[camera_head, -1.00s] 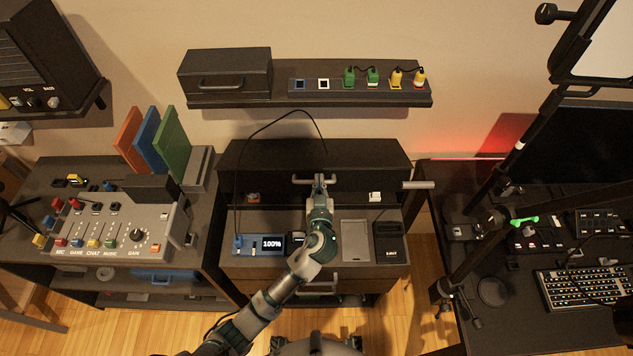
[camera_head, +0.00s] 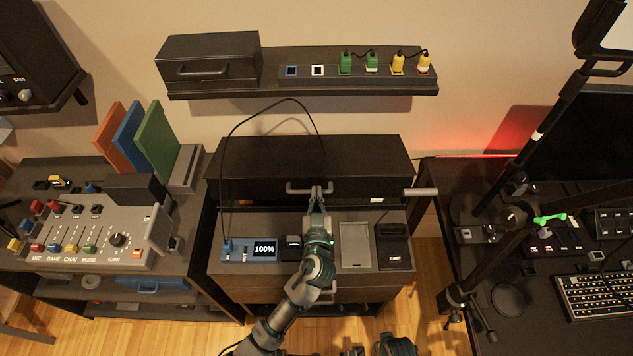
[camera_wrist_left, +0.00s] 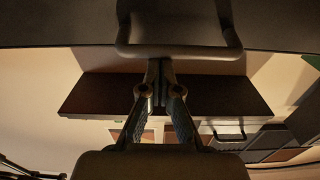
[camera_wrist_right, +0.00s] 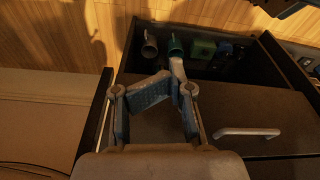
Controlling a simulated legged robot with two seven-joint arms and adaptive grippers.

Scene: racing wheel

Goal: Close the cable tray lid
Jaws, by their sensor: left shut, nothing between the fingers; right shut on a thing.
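The cable tray lid (camera_head: 260,187) is a dark panel at the back of the middle cabinet, with a grey bar handle (camera_head: 297,189) on its front. It hangs low, and only a sliver of a white item (camera_head: 377,200) shows at its lower edge. My left gripper (camera_head: 317,190) is shut and empty at the handle. In the left wrist view its closed fingertips (camera_wrist_left: 160,70) are right at the handle (camera_wrist_left: 185,50); contact is unclear. My right gripper (camera_wrist_right: 174,82) appears shut on a pale grey and teal piece (camera_wrist_right: 177,62) above an open drawer (camera_wrist_right: 225,65).
A thin cable (camera_head: 234,150) loops at the left of the lid. A grey bar (camera_head: 421,192) sticks out at the right. A shelf (camera_head: 300,90) is above.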

